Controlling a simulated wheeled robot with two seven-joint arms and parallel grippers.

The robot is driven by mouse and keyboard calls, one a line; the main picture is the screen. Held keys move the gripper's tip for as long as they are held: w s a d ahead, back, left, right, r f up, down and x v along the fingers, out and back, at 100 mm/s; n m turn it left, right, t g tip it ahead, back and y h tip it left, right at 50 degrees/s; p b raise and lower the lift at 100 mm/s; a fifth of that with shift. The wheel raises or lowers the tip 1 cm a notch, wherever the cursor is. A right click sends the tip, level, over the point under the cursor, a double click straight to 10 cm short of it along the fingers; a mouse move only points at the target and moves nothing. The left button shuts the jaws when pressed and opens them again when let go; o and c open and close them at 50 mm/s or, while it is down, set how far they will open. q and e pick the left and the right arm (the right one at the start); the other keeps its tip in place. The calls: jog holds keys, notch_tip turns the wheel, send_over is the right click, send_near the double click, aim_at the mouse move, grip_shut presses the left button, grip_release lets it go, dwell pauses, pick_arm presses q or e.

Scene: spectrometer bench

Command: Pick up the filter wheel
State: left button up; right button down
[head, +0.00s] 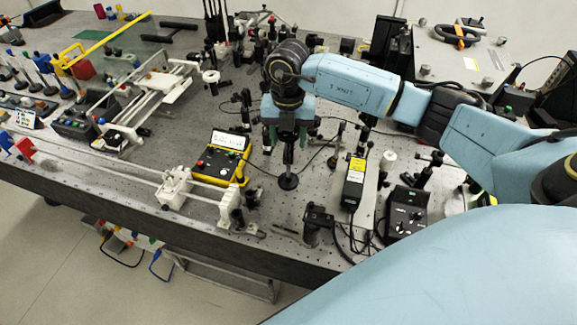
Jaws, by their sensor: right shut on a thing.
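My right gripper (288,143) reaches in from the right and points down over the middle of the perforated bench. Its teal fingers are shut on a dark upright piece with a post and a round black base (288,181), which I take to be the filter wheel. The fingers and wrist hide most of its upper part. The base shows just below the fingertips, at or close to the bench top; I cannot tell whether it touches. My left gripper is out of view.
A yellow-framed control box (220,160) stands left of the gripper. A black box with a yellow label (354,182) and a black knob box (404,213) stand to the right. A white rail assembly (174,187) lies at the front left. Cables cross the bench nearby.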

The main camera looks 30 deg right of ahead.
jog(key=shift+w+r, duration=0.1)
jog(key=shift+r, duration=0.05)
jog(key=shift+r, duration=0.1)
